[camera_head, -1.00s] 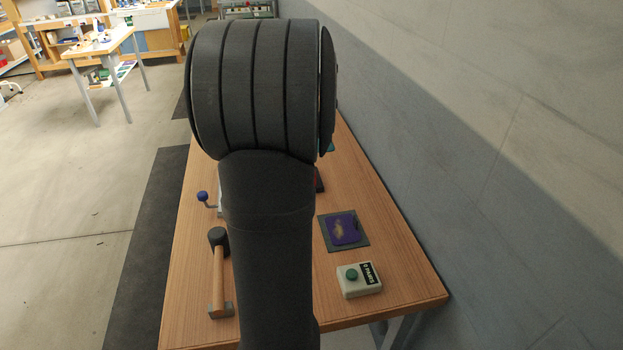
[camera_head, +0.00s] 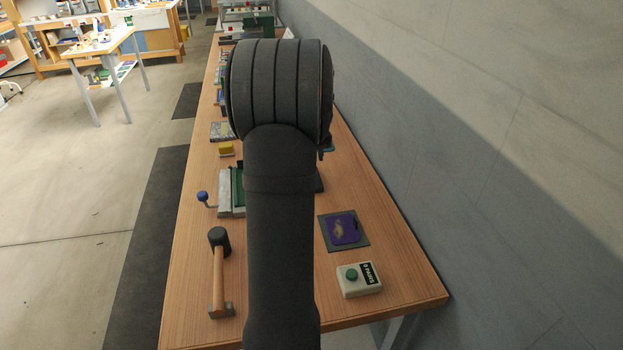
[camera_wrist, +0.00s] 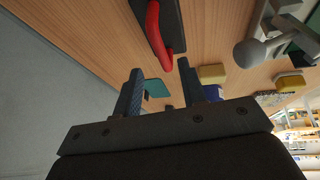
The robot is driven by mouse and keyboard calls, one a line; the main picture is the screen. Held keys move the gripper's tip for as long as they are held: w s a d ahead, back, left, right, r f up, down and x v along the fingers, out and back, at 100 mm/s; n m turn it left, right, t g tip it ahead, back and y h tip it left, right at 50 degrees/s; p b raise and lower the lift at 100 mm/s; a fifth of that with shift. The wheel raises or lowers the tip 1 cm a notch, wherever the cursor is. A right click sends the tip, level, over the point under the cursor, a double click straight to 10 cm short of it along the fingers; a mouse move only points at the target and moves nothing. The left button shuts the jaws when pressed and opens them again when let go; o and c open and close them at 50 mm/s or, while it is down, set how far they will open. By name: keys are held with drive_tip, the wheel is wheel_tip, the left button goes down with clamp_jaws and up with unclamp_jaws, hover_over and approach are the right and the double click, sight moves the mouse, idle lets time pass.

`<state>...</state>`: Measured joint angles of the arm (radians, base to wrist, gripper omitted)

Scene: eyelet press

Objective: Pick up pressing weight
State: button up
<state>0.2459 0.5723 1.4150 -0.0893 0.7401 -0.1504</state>
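A dark plate with a curved red handle (camera_wrist: 160,28), which looks like the pressing weight, lies on the wooden table at the top of the wrist view. In the head view only a dark edge (camera_head: 319,182) shows beside my arm, likely the same thing; the rest is hidden. My gripper (camera_wrist: 160,65) is open, with its two blue-grey fingers apart and nothing between them. The handle's near end appears just beyond the fingertips, between them in the picture. No contact is visible.
A press with a blue-knobbed lever (camera_head: 203,197) stands left of my arm. A mallet (camera_head: 218,270), a purple piece on a mat (camera_head: 343,230) and a green-button box (camera_head: 358,280) lie nearer. A yellow block (camera_wrist: 212,73) and teal piece (camera_wrist: 157,88) sit nearby. A wall borders the right.

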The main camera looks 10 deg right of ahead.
drive_tip(key=shift+s+x, duration=0.15)
drive_tip(key=shift+x, duration=1.2)
drive_tip(key=shift+s+x, duration=0.2)
drive_tip(key=shift+x, duration=1.1)
drive_tip(key=shift+a+f, duration=0.15)
clamp_jaws()
